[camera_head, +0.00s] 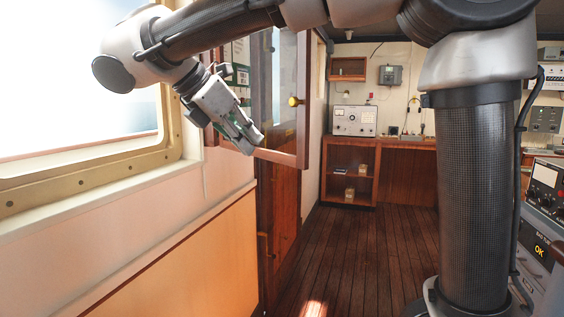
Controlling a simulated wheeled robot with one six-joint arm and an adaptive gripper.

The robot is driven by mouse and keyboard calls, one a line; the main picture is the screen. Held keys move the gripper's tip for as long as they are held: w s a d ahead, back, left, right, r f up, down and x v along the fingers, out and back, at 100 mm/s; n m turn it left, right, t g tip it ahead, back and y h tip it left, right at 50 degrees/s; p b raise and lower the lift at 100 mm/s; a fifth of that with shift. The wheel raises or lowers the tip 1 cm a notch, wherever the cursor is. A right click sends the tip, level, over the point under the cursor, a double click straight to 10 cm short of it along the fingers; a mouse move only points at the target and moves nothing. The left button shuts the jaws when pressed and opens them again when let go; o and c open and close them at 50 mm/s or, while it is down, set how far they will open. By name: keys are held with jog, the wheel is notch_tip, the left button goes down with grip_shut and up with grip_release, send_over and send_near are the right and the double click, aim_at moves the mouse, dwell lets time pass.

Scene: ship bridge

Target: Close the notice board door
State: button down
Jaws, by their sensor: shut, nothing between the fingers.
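The notice board door (302,95) is a wood-framed glazed panel with a round brass knob (294,101). It stands open, swung out from the left wall into the room. Part of the notice board (236,54) with papers on it shows behind my arm, to the left of the door. My gripper (254,143) is shut and empty. It points down and to the right, in front of the door's lower left part in the picture. I cannot tell whether it touches the door. My arm hides part of the board.
A bright window (70,75) with a metal frame fills the left wall. A wooden cabinet (349,148) with shelves and a grey instrument (356,120) stand at the back. Consoles (544,190) line the right. The plank floor (365,250) between is clear.

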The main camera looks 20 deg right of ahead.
aim_at(286, 164)
jog(key=shift+w+d+r+x, duration=0.15)
jog(key=shift+d+r+x, duration=0.2)
jog(key=shift+x, duration=1.7)
jog(key=shift+w+d+r+x, duration=0.2)
jog(key=shift+d+r+x, duration=0.1)
jog(key=shift+x, duration=1.75)
jog(key=shift+w+d+r+x, duration=0.15)
jog(key=shift+d+r+x, duration=0.15)
jog(key=shift+x, duration=1.75)
